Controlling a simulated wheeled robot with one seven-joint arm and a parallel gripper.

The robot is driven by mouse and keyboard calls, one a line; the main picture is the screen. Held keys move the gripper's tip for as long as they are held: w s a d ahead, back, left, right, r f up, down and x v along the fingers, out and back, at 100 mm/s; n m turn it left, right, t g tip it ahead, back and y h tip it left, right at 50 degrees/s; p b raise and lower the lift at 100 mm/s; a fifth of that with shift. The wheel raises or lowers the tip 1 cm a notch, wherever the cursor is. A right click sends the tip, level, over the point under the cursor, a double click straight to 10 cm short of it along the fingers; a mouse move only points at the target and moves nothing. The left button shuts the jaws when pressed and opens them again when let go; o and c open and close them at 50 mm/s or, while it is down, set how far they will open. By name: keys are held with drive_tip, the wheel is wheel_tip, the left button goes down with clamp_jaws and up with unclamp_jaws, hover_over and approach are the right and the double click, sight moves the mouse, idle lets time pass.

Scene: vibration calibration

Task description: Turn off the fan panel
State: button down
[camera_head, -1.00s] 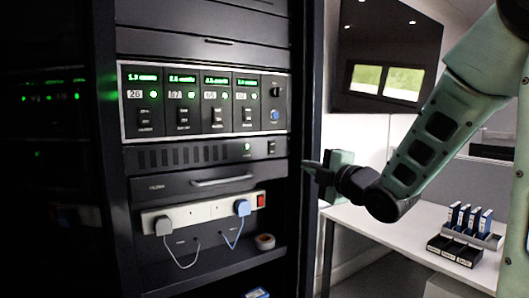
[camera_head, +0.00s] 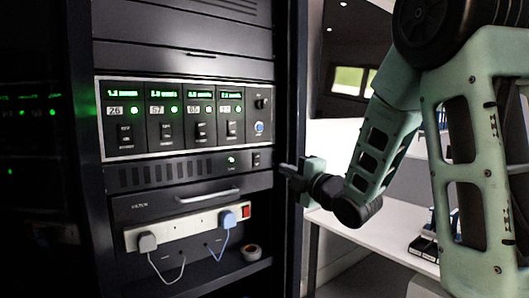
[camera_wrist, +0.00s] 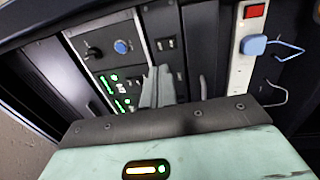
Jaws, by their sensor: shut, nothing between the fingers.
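The fan panel (camera_head: 180,172) is a dark strip with vent slots in the rack, below the panel of modules. My gripper (camera_head: 284,170) is shut and empty, just right of the switch and slightly lower, seemingly in front of the rack's right post. In the wrist view the shut fingers (camera_wrist: 155,85) point at the rack and cover part of the fan panel (camera_wrist: 166,24). A small switch (camera_wrist: 165,44) shows beyond the fingertips. I cannot tell its position.
Above is a module panel (camera_head: 185,82) with green displays, switches and a blue button (camera_head: 259,128). Below are a drawer handle (camera_head: 208,196) and a power strip (camera_head: 188,229) with a red switch and plugs. A white table (camera_head: 375,238) stands at right.

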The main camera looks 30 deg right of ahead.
sight(258, 154)
drive_tip(key=w+p, duration=0.1)
drive_tip(key=w, duration=0.2)
drive_tip(key=w+r+p, duration=0.1)
drive_tip(key=w, duration=0.2)
drive_tip(key=w+p, duration=0.1)
drive_tip(key=w, duration=0.2)
drive_tip(key=shift+a+r+p, duration=0.15)
drive_tip(key=shift+a+p, duration=0.05)
drive_tip(key=shift+p, duration=0.15)
drive_tip(key=shift+w, duration=0.55)
drive_tip(key=shift+w+b, duration=0.15)
drive_tip(key=shift+b, duration=0.4)
drive_tip(key=shift+w+r, duration=0.1)
drive_tip(key=shift+r, duration=0.2)
